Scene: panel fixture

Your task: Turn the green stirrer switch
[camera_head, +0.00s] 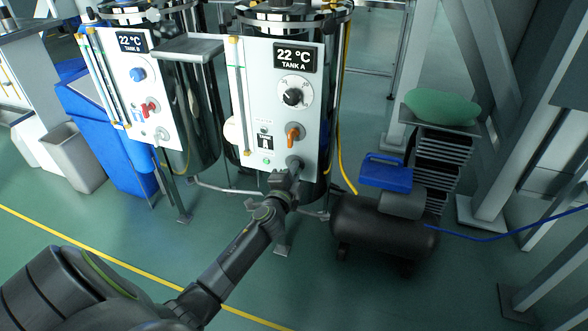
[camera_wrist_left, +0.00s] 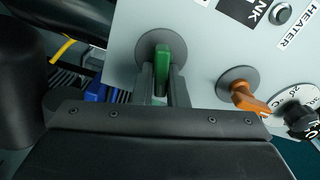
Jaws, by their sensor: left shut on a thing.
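The green stirrer switch (camera_wrist_left: 162,56) sits on a round grey plate low on the white Tank A panel (camera_head: 268,76). In the left wrist view its green handle is between the two fingers of my left gripper (camera_wrist_left: 163,84), which is shut on it. In the head view my left gripper (camera_head: 291,169) reaches the panel's lower right corner and hides the green switch. My right gripper is not in view.
An orange switch (camera_head: 292,134) sits just above on the same panel, with a black dial (camera_head: 293,97) higher up. The Tank B panel (camera_head: 139,88) stands to the left. A black compressor (camera_head: 383,232) stands on the floor to the right.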

